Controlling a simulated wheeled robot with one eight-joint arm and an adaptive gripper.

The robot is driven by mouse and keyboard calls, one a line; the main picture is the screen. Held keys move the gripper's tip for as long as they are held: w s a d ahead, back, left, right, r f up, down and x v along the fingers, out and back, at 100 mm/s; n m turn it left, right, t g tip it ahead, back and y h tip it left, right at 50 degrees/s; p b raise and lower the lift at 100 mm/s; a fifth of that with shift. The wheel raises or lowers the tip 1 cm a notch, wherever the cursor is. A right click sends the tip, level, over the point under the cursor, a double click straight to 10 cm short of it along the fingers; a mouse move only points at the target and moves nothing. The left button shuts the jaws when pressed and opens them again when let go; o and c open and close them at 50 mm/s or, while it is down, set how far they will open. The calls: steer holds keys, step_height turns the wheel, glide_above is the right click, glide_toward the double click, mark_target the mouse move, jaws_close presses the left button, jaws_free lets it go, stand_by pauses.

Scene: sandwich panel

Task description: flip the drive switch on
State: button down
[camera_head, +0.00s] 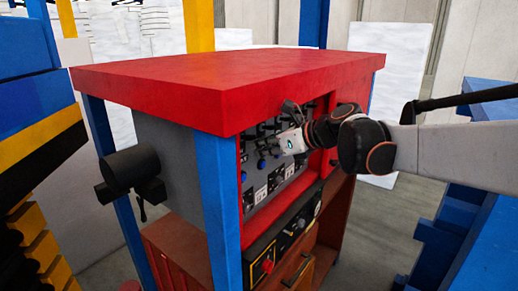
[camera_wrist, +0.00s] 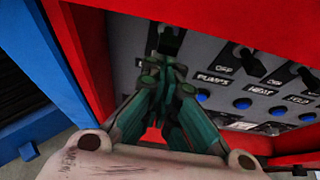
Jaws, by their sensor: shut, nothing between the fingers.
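The grey control panel (camera_wrist: 205,50) fills the right of the wrist view, with a row of black switches and blue round buttons. A black switch (camera_wrist: 168,40) stands just beyond my gripper (camera_wrist: 164,66), left of the switch labelled PUMPS (camera_wrist: 213,78). Its own label is hidden behind my fingers, so I cannot read whether it says DRIVE. My green fingers are shut and empty, with the tips close to this switch; I cannot tell if they touch it. In the head view my gripper (camera_head: 272,146) is at the panel face, under the red top.
A red frame (camera_wrist: 85,50) borders the panel closely on the left, with a blue post (camera_head: 219,195) at the cabinet corner. The red top (camera_head: 220,80) overhangs the panel. A lower black strip carries a red knob (camera_head: 267,265). Blue structures (camera_head: 455,235) stand at the right.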

steer(key=shift+w+r, duration=0.2)
steer(key=shift+r, duration=0.35)
step_height(320, 180, down, 5)
steer(key=b, duration=0.3)
steer(key=b+v, duration=0.1)
steer(key=v, duration=1)
steer(key=shift+a+r, duration=0.2)
steer(key=shift+r, duration=0.25)
steer(key=shift+f+b, duration=0.1)
steer(key=shift+b, duration=0.2)
